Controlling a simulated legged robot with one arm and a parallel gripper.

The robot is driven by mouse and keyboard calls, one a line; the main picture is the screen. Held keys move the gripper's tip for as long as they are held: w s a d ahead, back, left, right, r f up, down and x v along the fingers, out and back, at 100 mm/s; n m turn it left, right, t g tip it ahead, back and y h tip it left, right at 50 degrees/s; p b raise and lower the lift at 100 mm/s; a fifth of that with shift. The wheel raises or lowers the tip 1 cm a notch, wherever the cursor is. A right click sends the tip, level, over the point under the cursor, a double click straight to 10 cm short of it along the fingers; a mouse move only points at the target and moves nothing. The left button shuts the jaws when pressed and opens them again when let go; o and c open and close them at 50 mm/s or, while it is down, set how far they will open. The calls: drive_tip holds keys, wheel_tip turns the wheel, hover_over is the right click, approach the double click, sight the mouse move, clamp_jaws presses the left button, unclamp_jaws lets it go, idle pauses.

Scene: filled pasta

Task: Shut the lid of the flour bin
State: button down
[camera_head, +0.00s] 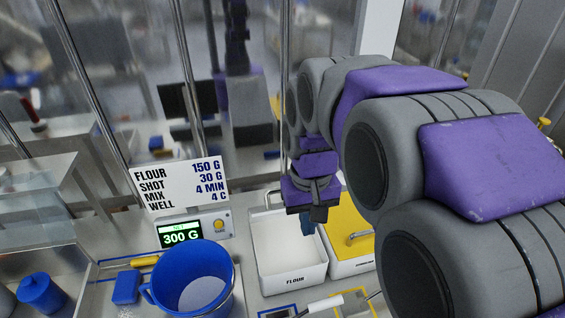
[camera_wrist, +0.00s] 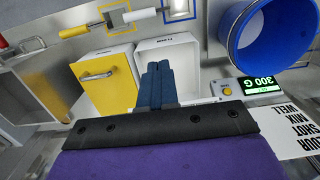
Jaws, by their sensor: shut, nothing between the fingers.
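The white flour bin (camera_head: 292,280), labelled FLOUR, stands on the counter with its top open. A pale upright part with a thin handle (camera_head: 268,193) rises at its back edge; it looks like the raised lid, partly hidden behind my gripper. My gripper (camera_head: 308,228) is above the back right of the bin, pointing down, its fingers together and empty. In the wrist view the blue fingers (camera_wrist: 159,82) overlap the flour bin (camera_wrist: 190,48). I cannot tell whether they touch the bin or lid.
A yellow-lidded bin (camera_head: 347,238) stands close on the right, its lid down. A blue bucket (camera_head: 193,283) is at the left, before a scale (camera_head: 181,234) reading 300 G and a recipe sign (camera_head: 180,184).

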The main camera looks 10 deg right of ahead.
drive_tip(key=w+r+t+p, duration=0.15)
drive_tip(key=w+r, duration=0.25)
drive_tip(key=w, duration=0.6)
drive_tip(key=w+r+g+p, duration=0.1)
drive_tip(key=w+r+p, duration=0.25)
drive_tip(key=w, duration=0.65)
wheel_tip(320, 180, down, 12)
drive_tip(key=shift+s+d+f+t, duration=0.2)
drive_tip(key=shift+s+t, duration=0.15)
drive_tip(key=shift+s, duration=0.1)
drive_tip(key=shift+s, duration=0.1)
